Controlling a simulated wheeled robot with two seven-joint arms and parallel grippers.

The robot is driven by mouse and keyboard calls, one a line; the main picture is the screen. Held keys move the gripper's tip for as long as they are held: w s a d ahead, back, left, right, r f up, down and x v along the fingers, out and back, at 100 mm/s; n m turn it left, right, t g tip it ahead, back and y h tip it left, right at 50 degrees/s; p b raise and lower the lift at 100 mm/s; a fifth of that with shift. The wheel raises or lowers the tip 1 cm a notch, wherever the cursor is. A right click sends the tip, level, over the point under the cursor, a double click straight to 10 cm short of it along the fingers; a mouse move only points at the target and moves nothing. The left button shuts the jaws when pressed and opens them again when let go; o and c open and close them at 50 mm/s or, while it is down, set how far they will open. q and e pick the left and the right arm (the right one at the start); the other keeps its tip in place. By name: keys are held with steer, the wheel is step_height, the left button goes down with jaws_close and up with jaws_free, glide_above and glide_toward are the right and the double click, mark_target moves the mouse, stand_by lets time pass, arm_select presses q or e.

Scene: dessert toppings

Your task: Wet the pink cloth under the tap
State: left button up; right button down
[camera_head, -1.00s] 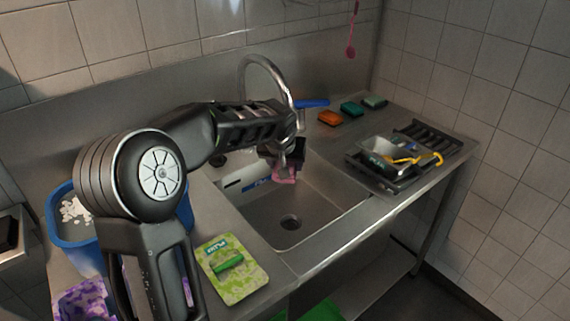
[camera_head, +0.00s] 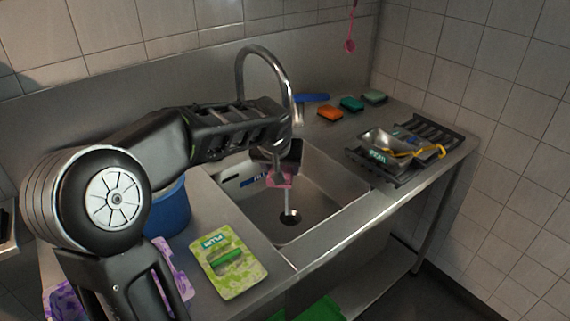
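The pink cloth (camera_head: 279,181) hangs over the sink (camera_head: 330,212), below the curved metal tap (camera_head: 240,72). My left arm reaches in from the left, and my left gripper (camera_head: 280,167) points down above the basin, shut on the top of the cloth. The fingertips are small and partly hidden by the gripper body. A thin pale stream, seemingly water, runs from the cloth down toward the drain (camera_head: 290,217). The blue tap lever (camera_head: 312,97) sits right of the tap. My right gripper is not in view.
A white item with a blue label (camera_head: 238,184) is in the sink's left side. An orange sponge (camera_head: 330,112) and green sponges (camera_head: 352,104) lie behind. A dish rack (camera_head: 436,132) stands right.

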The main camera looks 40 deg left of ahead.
arm_select(q)
steer(key=shift+s+d+b, duration=0.35)
steer(key=shift+s, duration=0.4)
steer(key=shift+s+d+b, duration=0.35)
steer(key=shift+s, duration=0.35)
stand_by(0.5)
steer(key=s+d+r, duration=0.2)
steer(key=s+r, duration=0.2)
steer(key=shift+s+p, duration=0.25)
steer(key=shift+p, duration=0.05)
steer(key=shift+d, duration=0.1)
stand_by(0.5)
